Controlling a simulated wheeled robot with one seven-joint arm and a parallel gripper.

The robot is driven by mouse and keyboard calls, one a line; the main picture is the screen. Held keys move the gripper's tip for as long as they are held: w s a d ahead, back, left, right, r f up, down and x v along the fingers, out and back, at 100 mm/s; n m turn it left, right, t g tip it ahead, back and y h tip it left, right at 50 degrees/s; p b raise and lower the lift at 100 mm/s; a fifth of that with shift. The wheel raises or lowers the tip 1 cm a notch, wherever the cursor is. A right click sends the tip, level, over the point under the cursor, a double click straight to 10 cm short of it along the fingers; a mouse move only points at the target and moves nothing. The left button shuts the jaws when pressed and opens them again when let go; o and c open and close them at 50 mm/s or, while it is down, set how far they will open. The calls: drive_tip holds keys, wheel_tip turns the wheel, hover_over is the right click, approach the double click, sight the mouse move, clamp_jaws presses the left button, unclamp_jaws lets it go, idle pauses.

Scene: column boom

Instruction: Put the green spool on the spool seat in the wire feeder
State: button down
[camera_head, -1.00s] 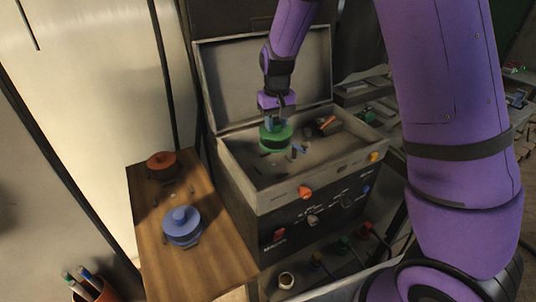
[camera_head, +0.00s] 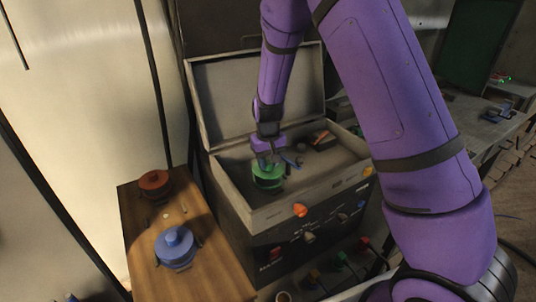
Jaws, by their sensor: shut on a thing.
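The green spool (camera_head: 268,178) is inside the open top of the wire feeder (camera_head: 234,203), toward its left side. My gripper (camera_head: 270,160) is above the spool and shut on its top. The spool looks about upright. The spool seat cannot be made out; the spool and gripper may hide it. I cannot tell whether the spool touches the feeder's floor.
The feeder's lid (camera_head: 255,95) stands open behind. A wooden table (camera_head: 205,280) at left holds a blue spool (camera_head: 174,248) and a red spool (camera_head: 155,184). An orange-and-dark part (camera_head: 320,138) lies in the feeder's far right.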

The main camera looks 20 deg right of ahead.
drive_tip(key=shift+f, duration=0.5)
drive_tip(key=shift+f, duration=0.15)
drive_tip(key=c, duration=0.8)
unclamp_jaws()
